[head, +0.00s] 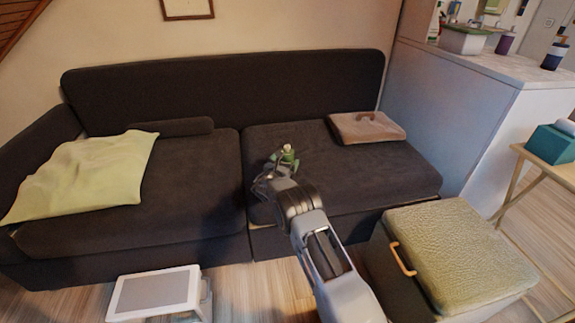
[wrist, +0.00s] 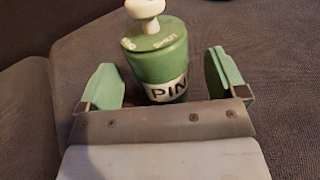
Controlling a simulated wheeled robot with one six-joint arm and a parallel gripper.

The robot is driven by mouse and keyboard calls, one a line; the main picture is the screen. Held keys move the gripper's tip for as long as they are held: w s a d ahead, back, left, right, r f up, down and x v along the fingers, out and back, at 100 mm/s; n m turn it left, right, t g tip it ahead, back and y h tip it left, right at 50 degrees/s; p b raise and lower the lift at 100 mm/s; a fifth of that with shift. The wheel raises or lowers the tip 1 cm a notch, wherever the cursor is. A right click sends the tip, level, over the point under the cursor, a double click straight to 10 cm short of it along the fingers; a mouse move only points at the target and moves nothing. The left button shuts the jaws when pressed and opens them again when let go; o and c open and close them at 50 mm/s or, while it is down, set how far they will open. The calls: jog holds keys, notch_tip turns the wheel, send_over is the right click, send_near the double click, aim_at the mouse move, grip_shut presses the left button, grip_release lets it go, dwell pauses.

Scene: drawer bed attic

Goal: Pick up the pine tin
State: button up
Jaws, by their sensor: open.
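The pine tin (wrist: 159,59) is a green tin with a pale knob on its lid and a label reading "PIN", the rest of which is cut off. It stands on the dark sofa seat and also shows in the head view (head: 288,155), just beyond my gripper (head: 270,172). In the wrist view my gripper (wrist: 167,78) is open, with one green finger on each side of the tin's lower part. A gap shows on either side. I cannot tell how deep the tin sits between the fingers.
The dark sofa (head: 190,195) holds a yellow-green cushion (head: 85,175) at left and a brownish flat case (head: 367,127) at right. A padded box (head: 460,255) with a handle stands at front right, and a white framed stool (head: 155,292) at front left. The seat around the tin is clear.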

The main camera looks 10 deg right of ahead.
jog(key=shift+b+x, duration=0.4)
jog(key=shift+x, duration=1)
jog(key=shift+c, duration=0.3)
jog(key=c, duration=1)
jog(key=shift+r, duration=0.1)
